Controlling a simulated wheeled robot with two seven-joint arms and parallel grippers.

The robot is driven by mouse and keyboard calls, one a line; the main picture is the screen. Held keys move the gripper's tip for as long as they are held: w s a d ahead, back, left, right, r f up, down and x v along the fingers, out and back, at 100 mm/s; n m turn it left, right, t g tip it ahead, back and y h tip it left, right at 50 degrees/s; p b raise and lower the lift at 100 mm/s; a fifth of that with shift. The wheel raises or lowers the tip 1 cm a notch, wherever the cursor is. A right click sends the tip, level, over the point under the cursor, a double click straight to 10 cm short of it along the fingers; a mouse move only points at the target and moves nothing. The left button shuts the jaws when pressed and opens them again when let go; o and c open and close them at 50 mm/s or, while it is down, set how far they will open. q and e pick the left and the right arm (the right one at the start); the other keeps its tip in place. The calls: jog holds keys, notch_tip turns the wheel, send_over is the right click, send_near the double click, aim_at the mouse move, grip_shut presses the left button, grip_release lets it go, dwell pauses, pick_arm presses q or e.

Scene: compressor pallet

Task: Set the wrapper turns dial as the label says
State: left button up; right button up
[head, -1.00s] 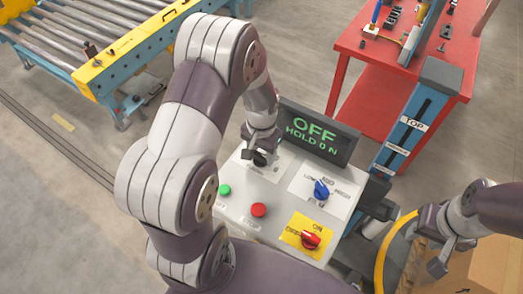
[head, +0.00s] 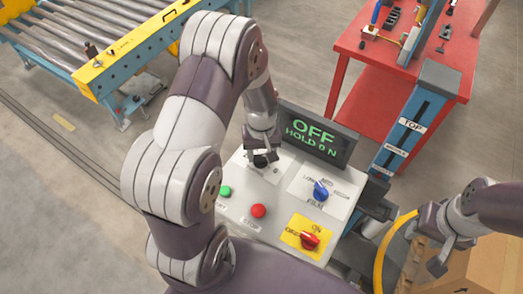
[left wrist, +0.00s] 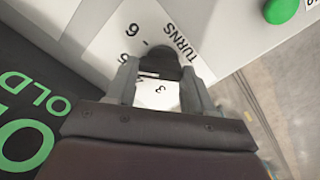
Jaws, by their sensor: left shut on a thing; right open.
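The control panel (head: 240,207) is a light grey box. My left gripper (head: 261,158) is over its upper left part, shut on the black turns dial (head: 260,161). In the left wrist view the fingers (left wrist: 160,85) hold the dark dial (left wrist: 160,62) from both sides. Where the dial points cannot be told. My right gripper (head: 442,258) is open and empty at the lower right, away from the panel.
A display (head: 315,133) behind the panel reads OFF, HOLD 0 N. The panel also bears a blue film knob (head: 321,190), a red knob on yellow (head: 309,240), a green button (head: 224,191) and a red button (head: 258,211). A cardboard box (head: 480,270) is lower right.

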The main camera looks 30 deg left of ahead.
pick_arm(q)
jog(key=n, duration=0.5)
jog(key=shift+p, duration=0.3)
jog(key=shift+a+n, duration=0.1)
jog(key=shift+n, duration=2.5)
jog(key=o, duration=1)
jog(key=shift+o, duration=0.2)
jog(key=shift+r, duration=0.15)
